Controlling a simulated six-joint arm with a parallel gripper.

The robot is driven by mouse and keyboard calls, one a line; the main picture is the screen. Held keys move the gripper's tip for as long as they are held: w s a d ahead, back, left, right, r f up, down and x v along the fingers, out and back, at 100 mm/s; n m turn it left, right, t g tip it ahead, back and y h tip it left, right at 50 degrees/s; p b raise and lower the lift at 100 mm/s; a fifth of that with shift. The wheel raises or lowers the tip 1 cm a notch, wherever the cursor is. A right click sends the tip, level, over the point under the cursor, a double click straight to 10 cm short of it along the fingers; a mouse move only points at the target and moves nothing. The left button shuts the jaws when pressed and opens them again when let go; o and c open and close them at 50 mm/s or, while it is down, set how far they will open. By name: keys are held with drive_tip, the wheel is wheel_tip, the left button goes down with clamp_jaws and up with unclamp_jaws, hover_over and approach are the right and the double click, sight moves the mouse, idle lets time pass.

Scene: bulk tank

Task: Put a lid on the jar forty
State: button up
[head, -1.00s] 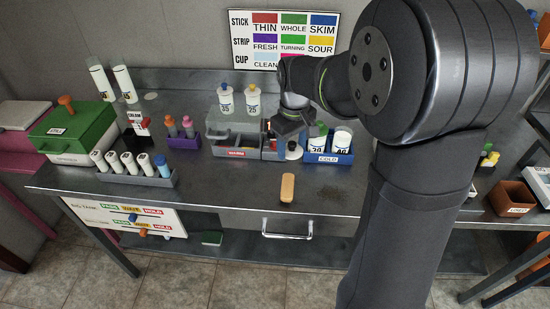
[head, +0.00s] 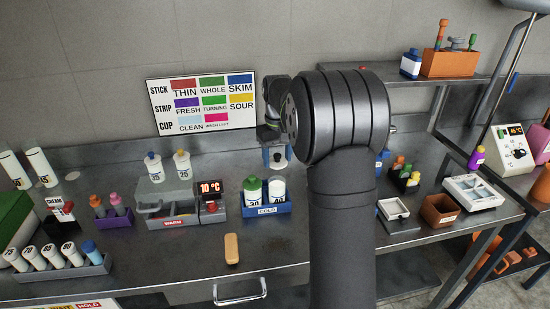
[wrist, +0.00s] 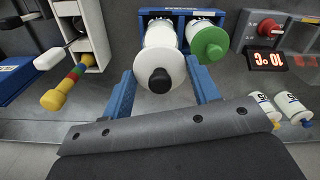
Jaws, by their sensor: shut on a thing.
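My gripper (head: 277,160) is shut on a white lid with a black knob (wrist: 160,70), its blue fingers on either side of the lid. The lid is in line with jar forty (head: 278,190), a white jar at the right of the blue COLD rack (head: 264,209). In the wrist view jar forty (wrist: 160,33) shows partly behind the lid. I cannot tell whether lid and jar touch. A green-capped jar (head: 251,190) stands beside it in the rack and also shows in the wrist view (wrist: 209,42).
The grey WARM container (head: 165,207) and a red 10 °C display (head: 210,190) stand left of the rack. White bottles (head: 154,167) are behind. A wooden block (head: 231,249) lies in front.

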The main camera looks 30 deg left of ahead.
drive_tip(key=shift+f, duration=0.1)
wheel_tip(320, 180, down, 6)
drive_tip(key=shift+f, duration=0.2)
idle(0.8)
drive_tip(key=o, duration=1)
drive_tip(key=shift+r, duration=0.1)
wheel_tip(320, 180, up, 17)
drive_tip(key=shift+r, duration=0.1)
idle(0.3)
